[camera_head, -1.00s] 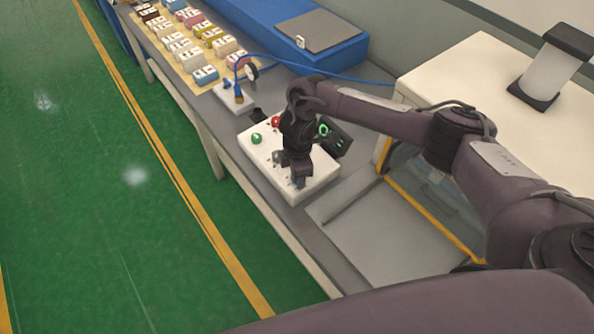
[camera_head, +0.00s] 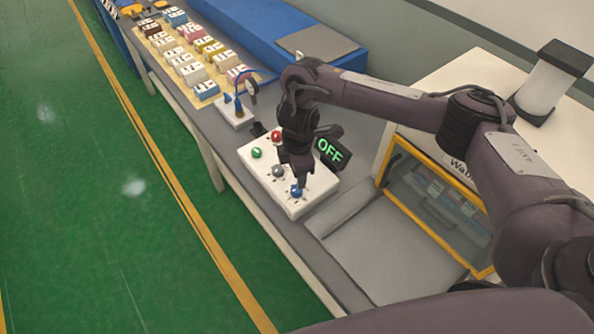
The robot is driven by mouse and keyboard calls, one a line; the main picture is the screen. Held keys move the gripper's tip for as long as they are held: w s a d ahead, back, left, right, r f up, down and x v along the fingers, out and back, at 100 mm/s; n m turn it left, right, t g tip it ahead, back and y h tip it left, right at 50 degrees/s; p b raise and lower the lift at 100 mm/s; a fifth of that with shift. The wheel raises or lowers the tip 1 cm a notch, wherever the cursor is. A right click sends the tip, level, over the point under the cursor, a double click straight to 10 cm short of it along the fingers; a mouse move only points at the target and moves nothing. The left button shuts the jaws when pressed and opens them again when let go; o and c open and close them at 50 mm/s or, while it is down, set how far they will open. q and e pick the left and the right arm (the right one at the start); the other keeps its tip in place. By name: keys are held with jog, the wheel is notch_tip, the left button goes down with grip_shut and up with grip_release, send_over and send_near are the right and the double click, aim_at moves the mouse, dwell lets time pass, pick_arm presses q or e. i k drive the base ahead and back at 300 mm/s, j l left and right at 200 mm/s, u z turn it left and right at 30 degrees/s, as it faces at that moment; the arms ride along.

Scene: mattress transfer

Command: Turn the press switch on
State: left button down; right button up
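A white control box (camera_head: 263,178) sits on the grey bench. It carries a green button (camera_head: 257,153), a red button (camera_head: 276,135), a grey knob (camera_head: 278,170) and a blue knob (camera_head: 298,192). A black display (camera_head: 330,150) behind it reads OFF in green. My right gripper (camera_head: 301,180) points down over the box, its tip just above or touching the blue knob; contact cannot be told. Its fingers look together, with nothing held. The gripper hides part of the box's right side. My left gripper is not in view.
A small white stand with a blue cable (camera_head: 235,115) is behind the box. Several small packs lie on a tan tray further back, beside a blue case (camera_head: 255,30). A yellow-framed case (camera_head: 435,195) stands at the right. Green floor lies left.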

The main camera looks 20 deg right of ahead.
aim_at(276, 135)
jog(key=k+j, duration=0.2)
jog(key=k, duration=0.3)
jog(key=k+j, duration=0.2)
jog(key=k, duration=0.25)
